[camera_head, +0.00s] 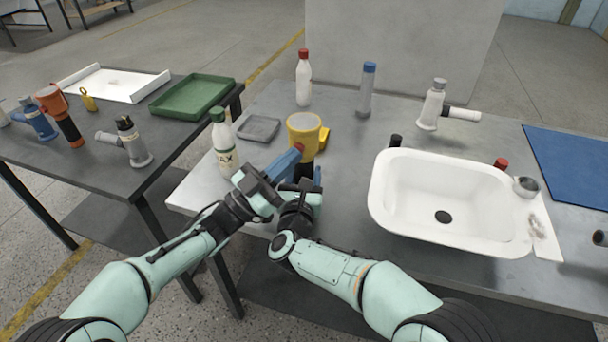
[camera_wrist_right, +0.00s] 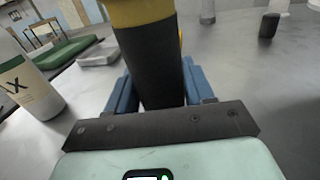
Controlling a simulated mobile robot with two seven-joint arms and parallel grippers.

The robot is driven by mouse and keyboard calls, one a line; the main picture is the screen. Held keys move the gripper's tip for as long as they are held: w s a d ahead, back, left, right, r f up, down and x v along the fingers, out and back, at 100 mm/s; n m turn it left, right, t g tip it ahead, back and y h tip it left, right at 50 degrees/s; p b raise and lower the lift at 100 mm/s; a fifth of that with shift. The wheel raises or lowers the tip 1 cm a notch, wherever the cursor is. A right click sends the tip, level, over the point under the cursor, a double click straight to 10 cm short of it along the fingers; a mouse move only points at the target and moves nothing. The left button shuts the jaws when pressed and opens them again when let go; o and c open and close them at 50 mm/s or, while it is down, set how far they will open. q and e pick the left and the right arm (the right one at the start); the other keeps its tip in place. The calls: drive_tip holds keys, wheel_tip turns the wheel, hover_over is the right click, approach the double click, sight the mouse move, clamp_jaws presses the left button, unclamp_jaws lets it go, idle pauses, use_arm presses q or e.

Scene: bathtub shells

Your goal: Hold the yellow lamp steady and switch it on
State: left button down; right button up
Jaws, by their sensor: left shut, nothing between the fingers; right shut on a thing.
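The yellow lamp (camera_head: 303,124) stands upright near the table's left front, with a wide yellow head and a black handle. In the right wrist view its black handle (camera_wrist_right: 150,65) is between the blue fingers of my right gripper (camera_wrist_right: 158,88), which is shut on it. My right gripper (camera_head: 307,178) is partly hidden behind my left arm in the head view. My left gripper (camera_head: 288,162) is shut and empty, its blue fingertips close to the lamp's left side just below the head. I cannot tell whether they touch. The lamp's switch is not clearly visible.
A green-capped bottle (camera_head: 222,143) and a grey tray (camera_head: 258,129) stand left of the lamp. A white basin (camera_head: 385,190) is to the right. A red-capped bottle (camera_head: 303,80) and a blue-capped bottle (camera_head: 367,90) stand behind. A second table (camera_head: 75,165) is at left.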

idle(0.7)
use_arm(q)
drive_tip(key=shift+s+a, duration=0.15)
drive_tip(key=shift+s, duration=0.3)
drive_tip(key=shift+s, duration=0.1)
drive_tip(key=s, duration=0.1)
drive_tip(key=s+a, duration=0.1)
drive_tip(key=s, duration=0.3)
drive_tip(key=shift+s+a, duration=0.25)
drive_tip(key=shift+a, duration=0.15)
use_arm(e)
drive_tip(key=o, duration=1.2)
drive_tip(key=shift+o, duration=0.2)
